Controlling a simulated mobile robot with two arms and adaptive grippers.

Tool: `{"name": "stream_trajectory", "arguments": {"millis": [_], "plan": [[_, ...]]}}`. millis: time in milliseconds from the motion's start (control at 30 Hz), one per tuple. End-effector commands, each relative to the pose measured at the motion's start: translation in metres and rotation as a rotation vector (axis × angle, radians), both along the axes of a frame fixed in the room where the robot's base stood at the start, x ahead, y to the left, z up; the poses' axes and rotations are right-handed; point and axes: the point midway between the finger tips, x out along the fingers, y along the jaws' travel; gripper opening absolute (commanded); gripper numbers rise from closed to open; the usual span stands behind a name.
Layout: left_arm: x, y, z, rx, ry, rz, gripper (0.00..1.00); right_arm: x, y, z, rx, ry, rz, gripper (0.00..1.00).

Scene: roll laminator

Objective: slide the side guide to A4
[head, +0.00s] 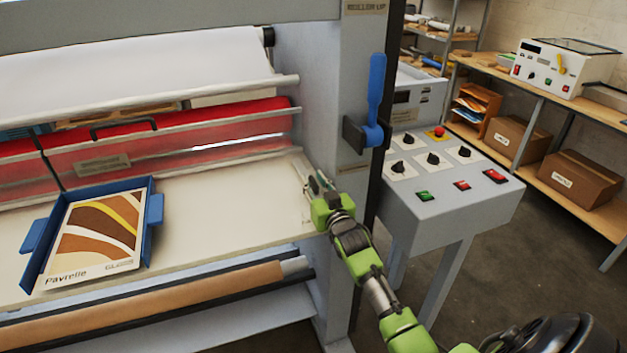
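A blue holder (150,185) with raised walls and a tab on each side lies on the cream feed table (210,225) of the laminator. It stands around a brown, orange and yellow print (98,235) marked "Pavrelle". I cannot tell whether one of its blue walls is the side guide, and no A4 mark is readable. My green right gripper (314,184) is at the right end of the feed table, beside the machine's side frame and well right of the blue holder. Its fingers are small and partly hidden, so their opening is unclear. My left gripper is out of view.
Red rollers (190,125) lie behind the table under a clear cover with a black handle (122,127). A blue lever (375,95) stands on the side frame. A grey control panel (440,165) is to the right. The table between holder and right gripper is clear.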

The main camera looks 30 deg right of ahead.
Motion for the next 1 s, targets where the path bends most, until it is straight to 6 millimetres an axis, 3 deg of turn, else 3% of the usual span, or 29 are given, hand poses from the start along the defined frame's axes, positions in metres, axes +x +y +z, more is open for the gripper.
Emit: {"name": "stream_trajectory", "arguments": {"millis": [200,300,533,800,1000], "plan": [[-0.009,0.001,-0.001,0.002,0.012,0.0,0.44,0.0,0.0,0.0,0.0,0.0,0.0,0.26],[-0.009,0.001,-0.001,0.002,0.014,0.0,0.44,0.0,0.0,0.0,0.0,0.0,0.0,0.0],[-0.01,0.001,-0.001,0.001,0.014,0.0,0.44,0.001,0.003,0.0,0.001,0.0,0.001,0.0],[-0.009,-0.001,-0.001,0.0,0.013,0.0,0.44,0.01,0.044,-0.001,0.007,0.0,0.005,0.0],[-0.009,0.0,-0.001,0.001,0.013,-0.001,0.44,0.012,0.05,-0.002,0.002,0.003,0.005,0.0]]}}
